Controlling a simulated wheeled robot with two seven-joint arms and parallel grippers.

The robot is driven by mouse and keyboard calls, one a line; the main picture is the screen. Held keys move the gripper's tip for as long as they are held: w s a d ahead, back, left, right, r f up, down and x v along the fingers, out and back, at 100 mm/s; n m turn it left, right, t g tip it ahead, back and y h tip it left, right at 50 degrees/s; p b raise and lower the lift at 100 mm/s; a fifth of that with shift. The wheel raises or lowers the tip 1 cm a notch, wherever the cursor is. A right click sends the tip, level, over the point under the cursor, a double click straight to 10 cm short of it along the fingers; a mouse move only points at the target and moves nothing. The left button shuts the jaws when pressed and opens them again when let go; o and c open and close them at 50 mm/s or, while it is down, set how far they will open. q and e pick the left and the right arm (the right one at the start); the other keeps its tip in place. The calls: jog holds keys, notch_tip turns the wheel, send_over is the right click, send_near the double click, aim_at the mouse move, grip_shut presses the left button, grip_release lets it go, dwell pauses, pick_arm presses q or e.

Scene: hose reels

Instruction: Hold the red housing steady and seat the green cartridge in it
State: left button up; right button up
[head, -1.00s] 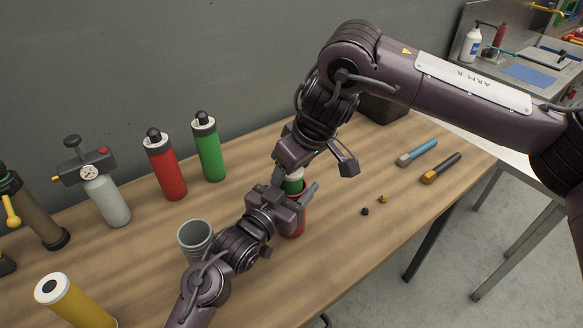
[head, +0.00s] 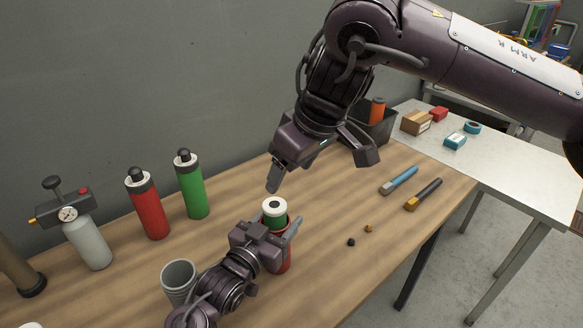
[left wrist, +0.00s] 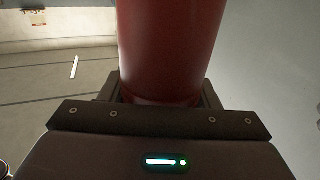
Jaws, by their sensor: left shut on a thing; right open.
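The red housing (head: 285,262) stands on the wooden table. It is mostly hidden behind my left gripper (head: 275,238), which is shut around it. In the left wrist view the red housing (left wrist: 170,50) rises between my left jaws. The green cartridge (head: 274,219), with a white top and dark centre, sits upright in the housing's mouth; its upper part shows above the jaws. How deep it sits is hidden. My right gripper (head: 320,175) is wide open and empty, above and to the right of the cartridge, not touching it.
A grey cup (head: 178,279) stands left of my left gripper. Behind are a red bottle (head: 149,210), a green bottle (head: 192,190) and a gauge device (head: 85,238). Blue (head: 400,180) and black-orange tools (head: 423,195) lie right. A dark bin (head: 375,128) stands at the back.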

pick_arm(q)
jog(key=o, duration=1.2)
jog(key=shift+c, duration=0.2)
